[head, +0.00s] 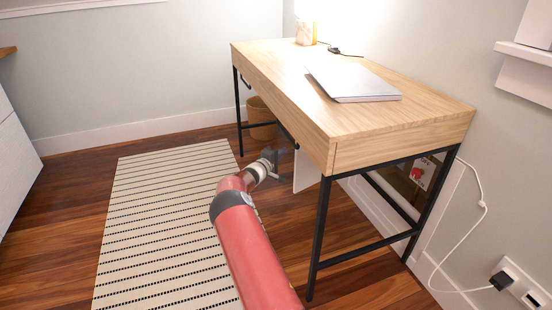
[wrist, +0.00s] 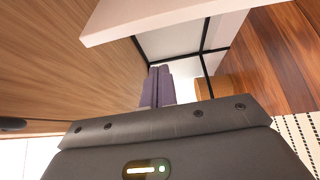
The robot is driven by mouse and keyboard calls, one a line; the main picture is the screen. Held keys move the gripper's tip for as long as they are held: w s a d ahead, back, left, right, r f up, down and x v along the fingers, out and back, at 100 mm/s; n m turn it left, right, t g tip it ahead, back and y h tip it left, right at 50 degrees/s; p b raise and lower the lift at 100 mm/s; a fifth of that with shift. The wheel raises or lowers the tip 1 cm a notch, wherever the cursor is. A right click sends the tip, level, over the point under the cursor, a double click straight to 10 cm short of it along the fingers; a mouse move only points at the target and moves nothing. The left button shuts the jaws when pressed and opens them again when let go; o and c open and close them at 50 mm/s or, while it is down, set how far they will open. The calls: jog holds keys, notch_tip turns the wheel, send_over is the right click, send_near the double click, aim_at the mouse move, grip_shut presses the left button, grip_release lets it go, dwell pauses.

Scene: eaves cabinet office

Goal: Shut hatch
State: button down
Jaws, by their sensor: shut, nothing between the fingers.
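The hatch shows as a white panel (head: 306,171) under the desk, standing out from the wall and swung open. Behind the desk's right legs, the opening in the wall (head: 401,185) shows a dim inside. My gripper (head: 273,157) is at the desk's front, low down, just left of the white panel. In the wrist view my gripper's fingers (wrist: 157,84) are together and empty. A white board (wrist: 150,20), which looks like the hatch panel, crosses the top of that view. I cannot tell whether the fingers touch it.
The wooden desk (head: 390,125) with black metal legs (head: 317,240) stands over the hatch. A laptop (head: 352,80) lies on it. A wicker basket (head: 262,115) stands beneath. A striped rug (head: 160,220) lies left of my arm. A white cable (head: 478,185) hangs at the right.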

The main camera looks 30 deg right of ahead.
jog(key=shift+s+d+p, duration=0.3)
jog(key=shift+s+d, duration=0.25)
jog(key=shift+s, duration=0.3)
jog(key=shift+s+d+p, duration=0.3)
jog(key=shift+s+d, duration=0.2)
jog(key=shift+s, duration=0.3)
